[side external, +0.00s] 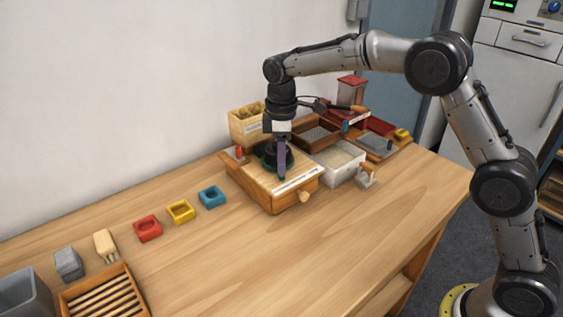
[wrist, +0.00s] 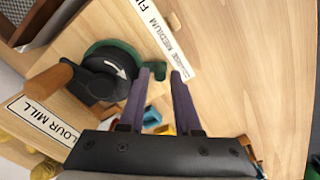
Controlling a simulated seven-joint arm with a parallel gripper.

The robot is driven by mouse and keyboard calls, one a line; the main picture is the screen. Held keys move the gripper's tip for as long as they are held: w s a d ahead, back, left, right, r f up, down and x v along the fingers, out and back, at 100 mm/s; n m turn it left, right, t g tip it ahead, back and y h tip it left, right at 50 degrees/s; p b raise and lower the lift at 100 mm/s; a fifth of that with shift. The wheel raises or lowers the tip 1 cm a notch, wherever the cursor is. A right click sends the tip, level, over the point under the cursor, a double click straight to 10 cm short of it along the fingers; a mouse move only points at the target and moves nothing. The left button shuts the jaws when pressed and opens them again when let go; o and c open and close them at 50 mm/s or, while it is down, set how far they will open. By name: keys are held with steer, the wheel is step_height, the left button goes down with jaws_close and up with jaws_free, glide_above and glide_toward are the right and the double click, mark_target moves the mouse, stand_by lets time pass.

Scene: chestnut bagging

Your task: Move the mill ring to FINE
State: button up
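The flour mill (side external: 268,196) is a wooden box with a black knob on top, in the middle of the side view. The green mill ring (wrist: 128,48) surrounds the black knob (wrist: 104,76), which has a white arrow. The ring's green tab (wrist: 159,69) lies near the COARSE end of the white scale (wrist: 160,30), with MEDIUM and FINE further up the wrist view. My gripper (wrist: 166,72) is open, purple fingers pointing down over the mill. The tab shows between the fingertips, close to the left one; I cannot tell whether they touch.
A wooden crank handle (wrist: 48,79) sticks out beside the knob. A white bin (side external: 343,165) and a brown sieve box (side external: 312,135) stand right of the mill. Blue (side external: 211,196), yellow (side external: 180,211) and red (side external: 147,228) cups stand left.

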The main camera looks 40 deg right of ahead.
steer(key=shift+f, duration=0.4)
steer(key=shift+c, duration=0.3)
jaws_close()
steer(key=shift+r, duration=0.15)
stand_by(0.8)
